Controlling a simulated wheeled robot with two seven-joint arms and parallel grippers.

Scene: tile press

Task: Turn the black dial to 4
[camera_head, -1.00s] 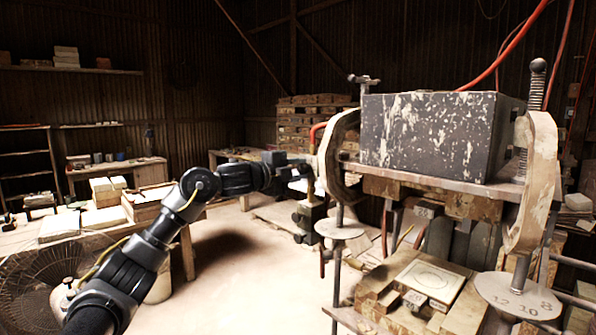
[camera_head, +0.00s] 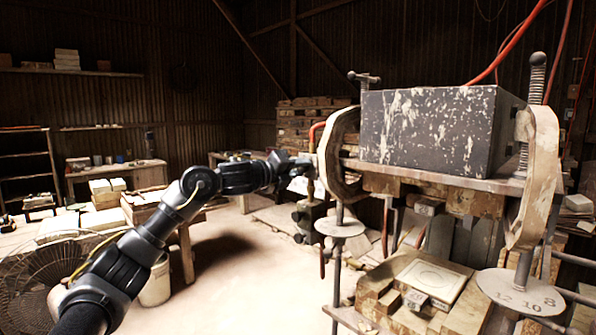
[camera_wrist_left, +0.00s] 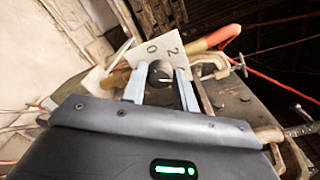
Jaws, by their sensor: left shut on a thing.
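The black dial (camera_wrist_left: 160,73) is in the left wrist view, in front of a pale plate (camera_wrist_left: 150,50) that shows the numerals 0 and 2. A 4 cannot be made out, and the dial's exact setting is too small to read. My left gripper (camera_wrist_left: 161,80) is shut on the dial, one finger on each side. In the head view my left gripper (camera_head: 302,166) reaches the left side of the press, where the dial cannot be made out. My right gripper is in neither view.
The press has a large speckled dark block (camera_head: 435,130) on top and a curved clamp (camera_head: 336,150) close to my gripper. A red hose (camera_head: 315,130) arches just above. A fan (camera_head: 45,275) stands at the lower left. The floor (camera_head: 225,270) is open in the middle.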

